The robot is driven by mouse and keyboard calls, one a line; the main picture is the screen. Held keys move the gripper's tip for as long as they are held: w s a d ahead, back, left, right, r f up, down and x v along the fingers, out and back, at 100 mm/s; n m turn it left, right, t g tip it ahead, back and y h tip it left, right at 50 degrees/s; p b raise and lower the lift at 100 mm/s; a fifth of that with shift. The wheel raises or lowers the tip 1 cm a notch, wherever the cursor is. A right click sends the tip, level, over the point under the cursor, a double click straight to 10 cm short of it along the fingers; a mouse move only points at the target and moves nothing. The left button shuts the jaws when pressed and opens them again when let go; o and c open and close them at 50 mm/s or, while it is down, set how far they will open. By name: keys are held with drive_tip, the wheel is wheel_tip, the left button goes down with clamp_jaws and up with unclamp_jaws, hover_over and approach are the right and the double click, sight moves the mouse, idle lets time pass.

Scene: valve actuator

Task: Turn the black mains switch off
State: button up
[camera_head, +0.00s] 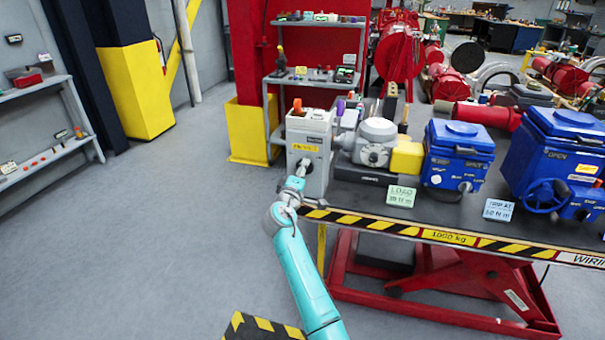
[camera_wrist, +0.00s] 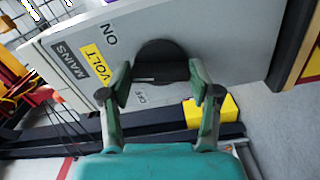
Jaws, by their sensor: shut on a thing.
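The black mains switch (camera_wrist: 160,52) is a round knob with a raised grip bar on the face of a grey box (camera_wrist: 225,35). In the wrist view my gripper (camera_wrist: 161,76) has one finger at each end of the bar and is shut on it. The bar runs roughly level across that picture. An ON label (camera_wrist: 111,34) is above left of the knob, and a small label (camera_wrist: 140,97), seemingly OFF, is below it. In the head view my gripper (camera_head: 295,183) is against the front of the grey box (camera_head: 311,143) and hides the switch.
The box stands at the left end of a dark lift table (camera_head: 355,205) with a striped edge. A grey and yellow actuator (camera_head: 377,143) and blue boxes (camera_head: 458,150) stand to its right. The floor (camera_head: 130,230) on the left is clear.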

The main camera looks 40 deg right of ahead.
drive_tip(key=n, duration=1.1)
drive_tip(key=shift+n, duration=0.3)
idle(0.4)
drive_tip(key=o, duration=1.1)
drive_tip(key=shift+o, duration=0.2)
drive_tip(key=v, duration=1.2)
drive_tip(key=shift+f, duration=0.1)
